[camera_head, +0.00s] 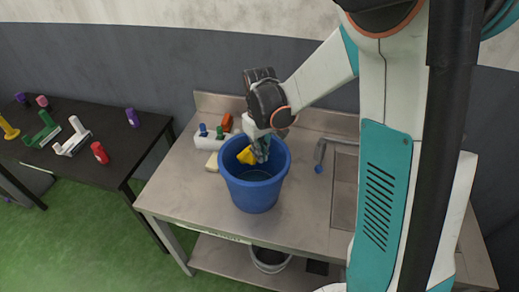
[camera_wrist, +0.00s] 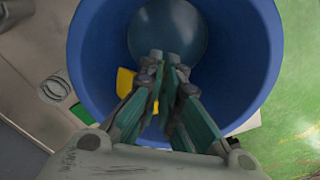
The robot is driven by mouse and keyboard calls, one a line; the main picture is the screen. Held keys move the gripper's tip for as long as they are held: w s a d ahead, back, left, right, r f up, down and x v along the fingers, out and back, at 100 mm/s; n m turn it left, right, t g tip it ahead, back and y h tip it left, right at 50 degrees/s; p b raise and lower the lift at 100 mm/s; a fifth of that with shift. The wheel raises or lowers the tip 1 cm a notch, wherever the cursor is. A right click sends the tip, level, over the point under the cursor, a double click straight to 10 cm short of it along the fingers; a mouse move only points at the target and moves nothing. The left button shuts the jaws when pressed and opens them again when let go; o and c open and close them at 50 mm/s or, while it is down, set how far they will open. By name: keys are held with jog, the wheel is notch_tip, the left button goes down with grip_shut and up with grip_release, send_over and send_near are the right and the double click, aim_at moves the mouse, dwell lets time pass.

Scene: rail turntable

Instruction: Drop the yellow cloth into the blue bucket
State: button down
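The blue bucket (camera_head: 255,190) stands upright on the steel counter, its open top facing up. It fills much of the wrist view (camera_wrist: 235,45). My gripper (camera_head: 262,152) points down into the bucket's mouth, with its fingers inside the rim. In the wrist view the fingers (camera_wrist: 170,72) are nearly together. The yellow cloth (camera_head: 246,156) is at the fingers, on their left side, within the bucket's opening. It also shows in the wrist view (camera_wrist: 125,82), partly hidden behind the left finger. The gripper looks shut on it.
The steel counter (camera_head: 195,192) has a sink and faucet (camera_head: 322,152) right of the bucket. Bottles (camera_head: 210,138) and a sponge (camera_head: 212,162) stand close on the bucket's left. A black table (camera_head: 125,130) with several coloured items is further left. Another bucket (camera_head: 270,262) sits below.

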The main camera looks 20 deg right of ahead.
jog(key=c, duration=1.2)
grip_release()
jog(key=shift+o, duration=0.8)
jog(key=o, duration=0.6)
jog(key=shift+c, duration=0.2)
notch_tip(320, 180, up, 5)
jog(key=p, duration=0.3)
jog(key=shift+r+p, duration=0.2)
jog(key=shift+p, duration=0.1)
